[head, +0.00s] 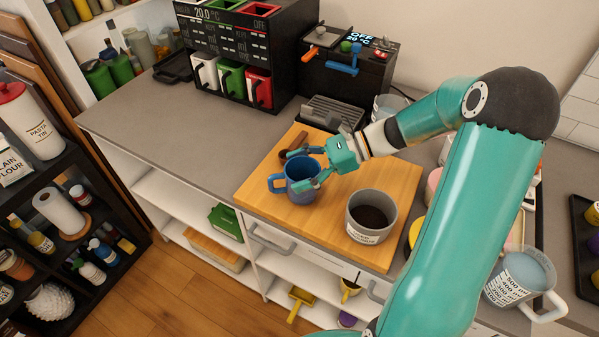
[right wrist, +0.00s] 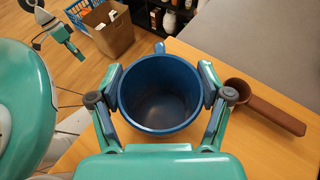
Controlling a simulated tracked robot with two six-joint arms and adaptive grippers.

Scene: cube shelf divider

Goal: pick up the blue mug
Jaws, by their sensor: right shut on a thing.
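The blue mug (head: 302,180) stands upright on the wooden board (head: 260,180) in the head view, its handle pointing left. My right gripper (head: 303,169) reaches in from the right with its fingers on either side of the mug and is shut on it. In the right wrist view the mug (right wrist: 160,92) sits between the two finger pads of my right gripper (right wrist: 158,98), and I see into its dark, empty-looking inside. I cannot tell whether its base touches the board.
A brown-handled scoop (right wrist: 262,108) lies close beside the right finger. A grey container of dark grounds (head: 371,216) stands on the board to the mug's right. A coffee machine (head: 346,62) and a black dispenser (head: 240,50) stand behind. The counter (head: 160,125) at left is clear.

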